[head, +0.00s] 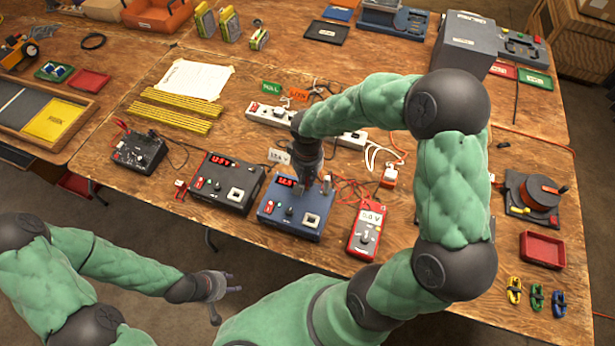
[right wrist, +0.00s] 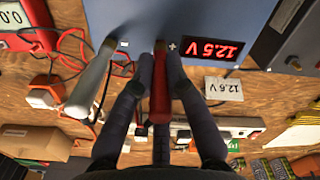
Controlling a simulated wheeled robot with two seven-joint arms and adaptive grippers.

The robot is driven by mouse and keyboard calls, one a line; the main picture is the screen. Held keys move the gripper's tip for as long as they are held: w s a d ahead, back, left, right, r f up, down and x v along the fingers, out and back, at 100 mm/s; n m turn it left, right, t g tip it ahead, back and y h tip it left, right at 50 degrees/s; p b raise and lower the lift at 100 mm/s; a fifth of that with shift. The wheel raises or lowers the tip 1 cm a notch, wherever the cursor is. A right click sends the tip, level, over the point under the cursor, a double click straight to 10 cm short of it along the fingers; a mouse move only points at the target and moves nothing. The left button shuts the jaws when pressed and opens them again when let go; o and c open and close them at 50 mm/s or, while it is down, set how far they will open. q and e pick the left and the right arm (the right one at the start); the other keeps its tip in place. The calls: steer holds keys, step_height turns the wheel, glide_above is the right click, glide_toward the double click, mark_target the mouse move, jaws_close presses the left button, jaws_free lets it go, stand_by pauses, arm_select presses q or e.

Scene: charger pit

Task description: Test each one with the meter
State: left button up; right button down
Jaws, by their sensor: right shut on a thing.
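A blue charger (head: 297,215) with a red display reading 12.5 V sits near the table's front edge. My right gripper (head: 308,187) is over its back part. In the right wrist view it is shut on a red probe (right wrist: 160,95), whose end is close to the plus mark; I cannot tell whether it touches. A grey probe-like rod (right wrist: 92,85) with a dark end leans beside it. The red meter (head: 367,232) reads 0.0 V. A dark charger (head: 227,182) and a small black charger (head: 138,150) stand left. My left gripper (head: 222,296) is open and empty before the table.
White power strips (head: 270,114) and loose cables lie behind the chargers. Yellow rulers (head: 175,110) and paper (head: 195,78) lie back left. A red tray (head: 542,249), cable reel (head: 535,195) and coloured clips (head: 537,297) are right.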

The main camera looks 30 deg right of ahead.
steer(key=c, duration=0.9)
jaws_free()
steer(key=shift+o, duration=0.2)
steer(key=shift+r, duration=0.1)
steer(key=shift+r+p, duration=2.8)
steer(key=shift+r, duration=0.85)
